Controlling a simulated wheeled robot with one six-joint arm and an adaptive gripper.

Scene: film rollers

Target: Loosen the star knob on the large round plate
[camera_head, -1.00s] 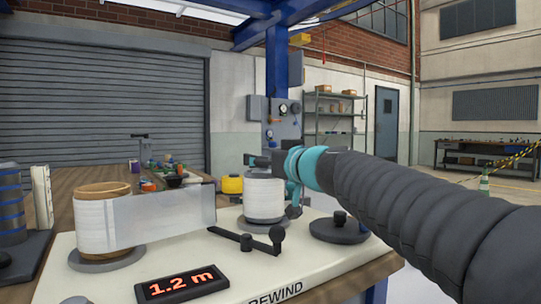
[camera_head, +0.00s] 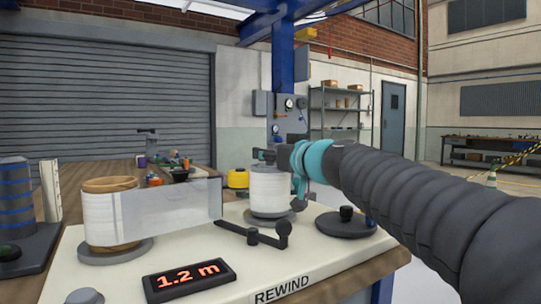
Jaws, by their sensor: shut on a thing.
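A dark round plate (camera_head: 338,228) lies on the right of the pale machine top. A small dark knob (camera_head: 346,213) stands upright at its middle, clear of my arm; its star shape is too small to tell. My gripper (camera_head: 270,155) is the dark end of my arm past the cyan wrist, level with the top of the white roll (camera_head: 270,192). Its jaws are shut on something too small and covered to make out. I cannot tell whether it touches the roll. The wrist and a dark part below it hide the roll's right edge.
A wide roll (camera_head: 103,217) with a pale film web (camera_head: 170,205) stands at the left. A dark bar with knobs (camera_head: 253,235) and a "1.2 m" display (camera_head: 186,279) lie in front. A blue post (camera_head: 281,70) rises behind my arm.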

